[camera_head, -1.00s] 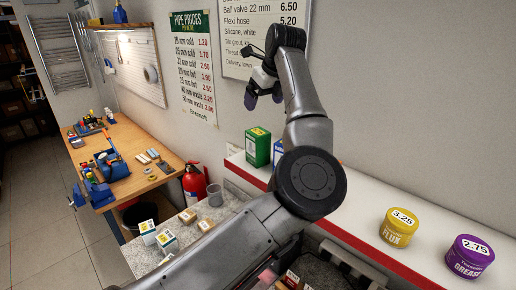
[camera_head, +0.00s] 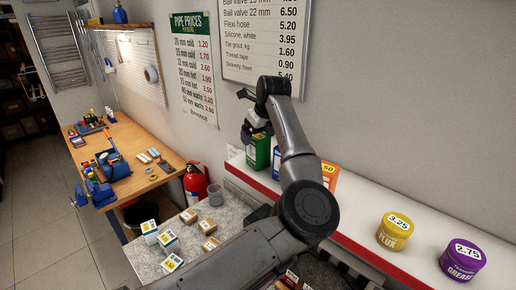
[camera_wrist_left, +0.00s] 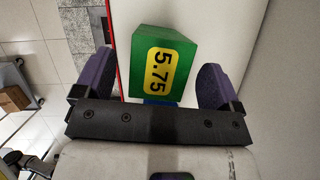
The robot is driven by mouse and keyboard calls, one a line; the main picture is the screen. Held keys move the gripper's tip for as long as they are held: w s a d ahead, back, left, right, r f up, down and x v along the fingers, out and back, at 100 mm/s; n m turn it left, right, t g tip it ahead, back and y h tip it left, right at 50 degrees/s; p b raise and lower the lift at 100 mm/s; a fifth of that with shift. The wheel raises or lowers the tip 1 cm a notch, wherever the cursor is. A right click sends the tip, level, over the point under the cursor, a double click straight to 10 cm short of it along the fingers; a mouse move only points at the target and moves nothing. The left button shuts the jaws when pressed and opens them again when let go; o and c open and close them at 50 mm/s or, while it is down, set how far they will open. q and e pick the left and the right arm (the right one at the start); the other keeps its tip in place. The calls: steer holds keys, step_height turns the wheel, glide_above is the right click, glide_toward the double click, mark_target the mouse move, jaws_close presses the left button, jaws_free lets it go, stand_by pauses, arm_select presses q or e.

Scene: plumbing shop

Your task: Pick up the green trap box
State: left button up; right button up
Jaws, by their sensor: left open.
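The green trap box (camera_head: 259,153) stands on the white shelf with the red edge, against the wall. Its top is partly hidden by my left gripper (camera_head: 257,128) in the head view. In the left wrist view the green trap box (camera_wrist_left: 162,62) shows a yellow 5.75 label and sits between the two purple fingers of my left gripper (camera_wrist_left: 168,82). The jaws are open, with a gap on each side of the box. My right gripper is not in view.
A blue box (camera_head: 276,162) stands right beside the green one, and an orange box (camera_head: 329,174) is behind my arm. A yellow flux tub (camera_head: 395,232) and a purple grease tub (camera_head: 462,261) stand farther right. Small boxes lie on the lower counter (camera_head: 232,208).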

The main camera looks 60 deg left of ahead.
arm_select(q)
steer(key=shift+p+x, duration=0.35)
steer(key=shift+x, duration=1.1)
steer(key=shift+c, duration=0.3)
steer(key=c, duration=1.1)
